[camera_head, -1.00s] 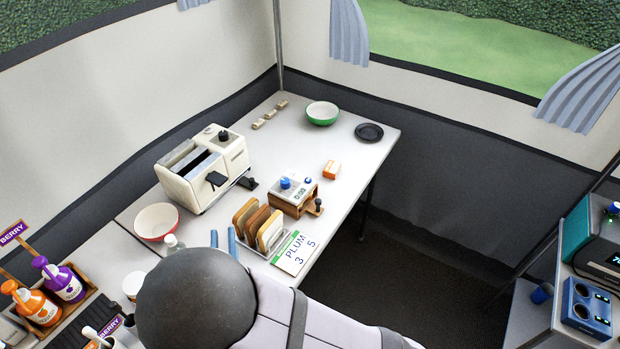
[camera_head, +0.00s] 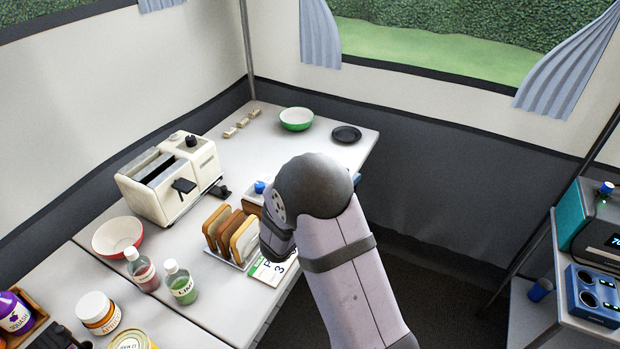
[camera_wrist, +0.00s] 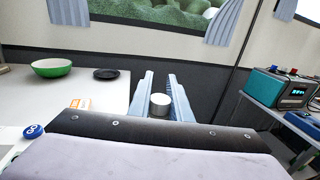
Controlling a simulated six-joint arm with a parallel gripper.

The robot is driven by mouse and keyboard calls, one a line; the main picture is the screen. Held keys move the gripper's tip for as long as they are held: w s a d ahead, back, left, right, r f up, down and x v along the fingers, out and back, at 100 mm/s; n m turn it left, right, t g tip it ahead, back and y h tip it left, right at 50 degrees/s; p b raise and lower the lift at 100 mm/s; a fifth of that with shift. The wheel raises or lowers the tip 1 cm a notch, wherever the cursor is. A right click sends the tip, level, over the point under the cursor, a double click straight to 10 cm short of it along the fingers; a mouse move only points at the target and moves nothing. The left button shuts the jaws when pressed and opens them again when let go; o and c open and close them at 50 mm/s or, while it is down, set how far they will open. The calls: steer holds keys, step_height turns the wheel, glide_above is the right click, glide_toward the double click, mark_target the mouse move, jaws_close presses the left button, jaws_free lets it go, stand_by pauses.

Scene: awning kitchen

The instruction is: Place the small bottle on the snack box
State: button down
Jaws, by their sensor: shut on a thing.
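In the wrist view my gripper (camera_wrist: 160,77) has its two blue fingers around a thing with a pale round top, the small bottle (camera_wrist: 160,104). Only its top shows; its body is hidden below. The snack box, a small orange and white box (camera_wrist: 79,104), lies on the white table, to the left of my fingers in the wrist view.
A green bowl (camera_head: 297,119) and black dish (camera_head: 346,134) stand at the table's back. A cream toaster (camera_head: 168,178), toast rack (camera_head: 232,236), red bowl (camera_head: 118,236) and two small bottles (camera_head: 181,283) stand left of my arm. A blue knob (camera_wrist: 33,131) is near my wrist.

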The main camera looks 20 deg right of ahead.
steer(key=w+d+r+b, duration=0.1)
steer(key=w+d+r, duration=0.5)
steer(key=w, duration=0.4)
steer(key=w+a+r+n+t+y, duration=0.2)
steer(key=w+a, duration=0.1)
steer(key=w, duration=0.3)
steer(key=w+a+r+n+t+y, duration=0.2)
steer(key=w+a+r+t+y, duration=0.1)
steer(key=w, duration=0.4)
steer(key=shift+w+a+n, duration=0.2)
steer(key=shift+a+n, duration=0.2)
step_height(320, 180, down, 10)
steer(key=shift+r+p, duration=0.15)
steer(key=shift+p, duration=0.2)
steer(key=shift+f, duration=0.2)
